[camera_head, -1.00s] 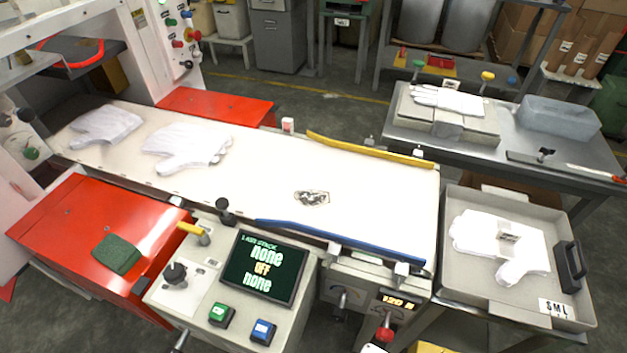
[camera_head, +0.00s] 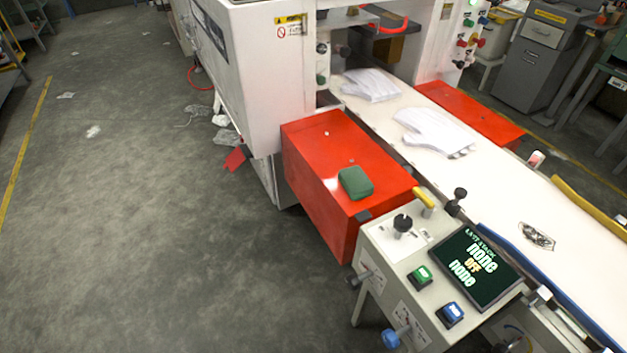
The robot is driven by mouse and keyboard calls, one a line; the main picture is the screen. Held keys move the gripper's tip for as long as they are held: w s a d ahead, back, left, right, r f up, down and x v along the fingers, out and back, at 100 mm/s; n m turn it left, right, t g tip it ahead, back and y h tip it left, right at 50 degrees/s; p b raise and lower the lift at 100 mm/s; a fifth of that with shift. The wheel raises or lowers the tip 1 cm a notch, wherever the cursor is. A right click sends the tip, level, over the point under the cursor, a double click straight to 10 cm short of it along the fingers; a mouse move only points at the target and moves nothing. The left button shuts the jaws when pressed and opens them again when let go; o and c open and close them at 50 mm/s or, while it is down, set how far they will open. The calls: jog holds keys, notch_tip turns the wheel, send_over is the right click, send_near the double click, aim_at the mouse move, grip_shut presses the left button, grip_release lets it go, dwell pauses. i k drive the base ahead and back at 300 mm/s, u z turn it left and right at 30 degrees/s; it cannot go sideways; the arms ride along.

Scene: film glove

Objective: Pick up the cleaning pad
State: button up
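The cleaning pad (camera_head: 356,182) is a small dark green block with rounded corners. It lies flat on top of the red box (camera_head: 330,150) at the left side of the conveyor, near the box's front right part. Nothing covers it. My gripper is not in view.
The control panel (camera_head: 440,270) with a screen, knobs and buttons stands just right of the red box. White gloves (camera_head: 432,131) lie on the conveyor (camera_head: 500,190). The white machine (camera_head: 268,90) rises behind the box. The grey floor (camera_head: 150,220) at left is open, with a few scraps.

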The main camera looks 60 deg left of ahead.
aim_at(357, 184)
jog(key=u, duration=2.85)
jog(key=k, duration=0.8)
jog(key=z, duration=0.75)
jog(key=i, duration=1)
jog(key=z, duration=0.05)
